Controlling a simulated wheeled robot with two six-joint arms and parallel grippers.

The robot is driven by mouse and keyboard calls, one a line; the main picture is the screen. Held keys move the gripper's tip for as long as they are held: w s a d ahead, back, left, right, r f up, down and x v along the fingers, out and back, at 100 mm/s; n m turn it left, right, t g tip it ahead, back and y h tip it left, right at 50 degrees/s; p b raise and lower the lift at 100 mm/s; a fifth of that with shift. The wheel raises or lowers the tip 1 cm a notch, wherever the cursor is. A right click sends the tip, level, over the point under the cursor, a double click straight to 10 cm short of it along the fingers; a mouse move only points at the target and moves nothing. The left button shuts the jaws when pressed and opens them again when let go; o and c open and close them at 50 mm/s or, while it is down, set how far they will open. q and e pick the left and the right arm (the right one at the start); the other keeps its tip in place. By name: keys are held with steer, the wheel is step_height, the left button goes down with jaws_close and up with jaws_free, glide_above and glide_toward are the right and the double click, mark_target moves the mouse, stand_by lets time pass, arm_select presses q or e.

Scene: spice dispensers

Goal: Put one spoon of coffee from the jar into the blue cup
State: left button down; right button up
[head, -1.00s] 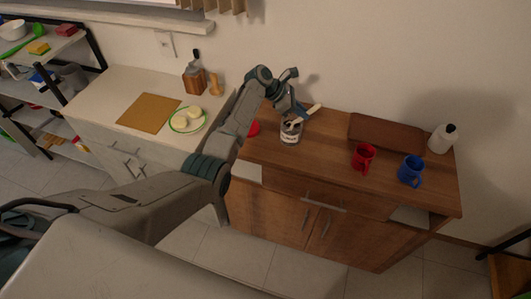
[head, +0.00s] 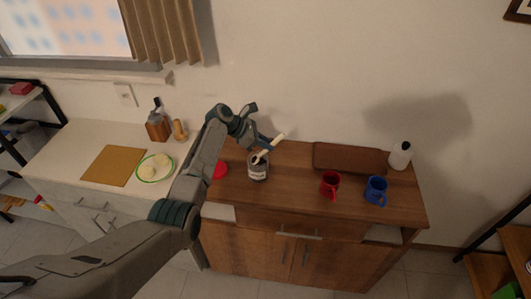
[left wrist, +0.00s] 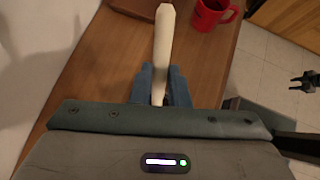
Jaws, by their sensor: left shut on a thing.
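My left gripper (head: 266,149) is shut on the pale handle of a spoon (head: 270,148) just above the coffee jar (head: 258,173). The jar is clear with a white label and dark contents, and stands on the brown cabinet. The spoon slants down toward the jar's mouth; its bowl is hidden, so I cannot tell whether it is inside. In the left wrist view the handle (left wrist: 164,45) sticks out between the blue fingers. The blue cup (head: 376,191) stands upright at the right of the cabinet top. A small dark gripper (left wrist: 305,82), apparently my right, shows at the right edge.
A red cup (head: 330,185) stands between jar and blue cup. A brown board (head: 350,159) lies behind them, with a white bottle (head: 400,156) at right. A red object (head: 220,170) lies left of the jar. The wood between jar and red cup is clear.

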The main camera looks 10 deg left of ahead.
arm_select(q)
steer(key=shift+r, duration=0.3)
steer(key=shift+r, duration=0.1)
steer(key=shift+r, duration=1.45)
steer(key=shift+r+y, duration=0.2)
steer(key=shift+y, duration=0.4)
steer(key=y, duration=0.1)
steer(key=g+y, duration=0.1)
steer(key=shift+d+r+y, duration=0.15)
steer(key=shift+r+y, duration=0.1)
steer(key=shift+y, duration=0.15)
steer(key=shift+g+y, duration=0.4)
steer(key=shift+y, duration=0.2)
steer(key=shift+a, duration=0.2)
